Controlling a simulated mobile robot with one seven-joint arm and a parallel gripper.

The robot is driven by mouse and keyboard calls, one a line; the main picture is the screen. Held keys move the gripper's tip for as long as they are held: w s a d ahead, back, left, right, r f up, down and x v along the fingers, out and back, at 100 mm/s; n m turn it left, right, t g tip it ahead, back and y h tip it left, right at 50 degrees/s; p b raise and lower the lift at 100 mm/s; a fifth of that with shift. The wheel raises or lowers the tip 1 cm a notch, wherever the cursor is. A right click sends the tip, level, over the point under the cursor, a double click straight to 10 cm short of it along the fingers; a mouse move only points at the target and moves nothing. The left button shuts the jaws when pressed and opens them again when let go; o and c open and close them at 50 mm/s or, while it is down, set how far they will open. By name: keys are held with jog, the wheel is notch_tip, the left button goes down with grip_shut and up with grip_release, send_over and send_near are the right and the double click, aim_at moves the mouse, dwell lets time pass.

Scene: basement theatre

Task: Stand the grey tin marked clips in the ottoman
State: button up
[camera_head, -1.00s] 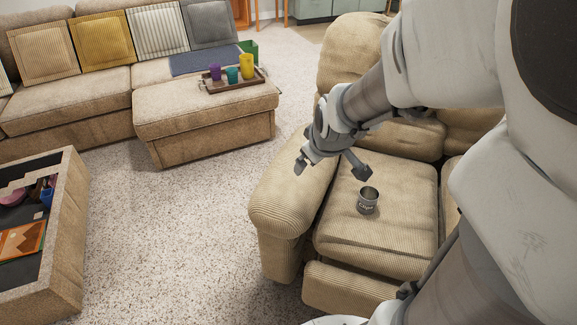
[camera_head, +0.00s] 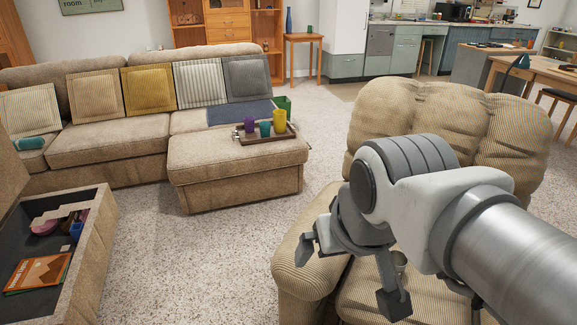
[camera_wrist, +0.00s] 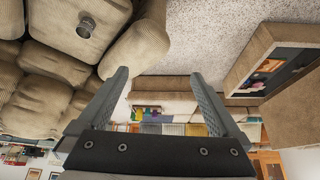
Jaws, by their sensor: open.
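The grey tin (camera_head: 399,259) stands on the armchair seat, mostly hidden behind my arm in the head view. It shows more clearly in the wrist view (camera_wrist: 84,30), at the upper left, outside my jaws. Its marking is not readable now. My gripper (camera_head: 350,273) is open and empty above the armchair's left arm; its two spread fingers show in the wrist view (camera_wrist: 160,76). The open ottoman (camera_head: 93,252) is at the left edge of the head view, with its lid raised. It also shows at the right of the wrist view (camera_wrist: 244,68).
The ottoman holds an orange book (camera_head: 38,272), a pink item (camera_head: 44,227) and other small things. The armchair (camera_head: 300,265) stands below my arm. A sofa (camera_head: 110,148) with a tray of cups (camera_head: 266,138) is behind. Carpet (camera_head: 190,260) between ottoman and armchair is clear.

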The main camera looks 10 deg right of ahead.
jog(key=w+d+m+g+h+p, duration=0.1)
jog(key=w+d+m, duration=0.2)
jog(key=w, duration=0.3)
jog(key=w+d+m+g, duration=0.1)
jog(key=w+d+m, duration=0.2)
jog(key=w, duration=0.4)
jog(key=m+g+y+p, duration=0.1)
jog(key=m+g+p, duration=0.25)
jog(key=m, duration=1.15)
send_over(402, 255)
jog(key=s+a, duration=0.2)
notch_tip(402, 255, down, 27)
notch_tip(402, 255, down, 12)
jog(key=b, duration=0.3)
jog(key=shift+w+d+r, duration=0.1)
jog(key=shift+d, duration=0.05)
jog(key=shift+w+f+b, duration=0.15)
jog(key=shift+f+b, duration=0.9)
jog(key=shift+f, duration=1.65)
